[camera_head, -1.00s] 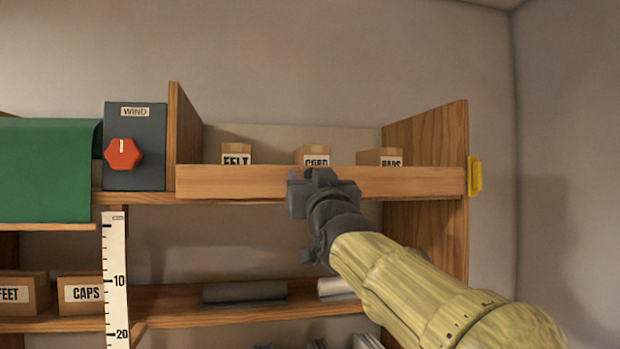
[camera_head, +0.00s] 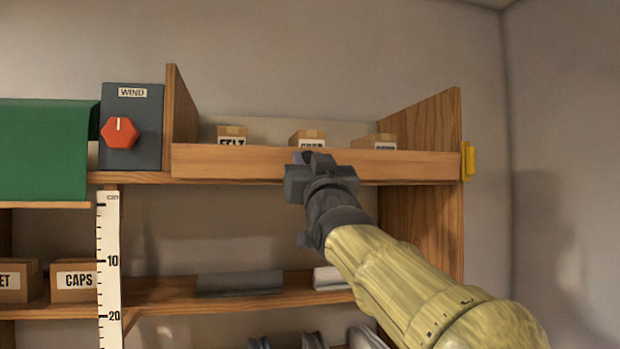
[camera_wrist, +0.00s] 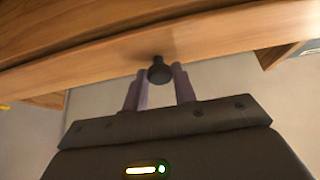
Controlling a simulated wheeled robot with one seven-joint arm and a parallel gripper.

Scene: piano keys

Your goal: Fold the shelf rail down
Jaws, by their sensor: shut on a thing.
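The shelf rail (camera_head: 240,163) is a long plain wooden board along the front of the upper shelf. It stands upright and hides the lower parts of the small boxes behind it. My gripper (camera_head: 306,160) is at the middle of the rail in the head view. In the wrist view, my gripper (camera_wrist: 160,86) has its two fingers on either side of a small dark round knob (camera_wrist: 158,72) on the rail (camera_wrist: 215,40), shut on it. My gripper hides the knob in the head view.
A yellow piece (camera_head: 468,160) sits on the right side panel by the rail's end. A grey WIND box (camera_head: 145,100) with a red knob and a green cloth (camera_head: 42,150) are to the left. A white ruler (camera_head: 109,250) hangs below. The space before the shelf is open.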

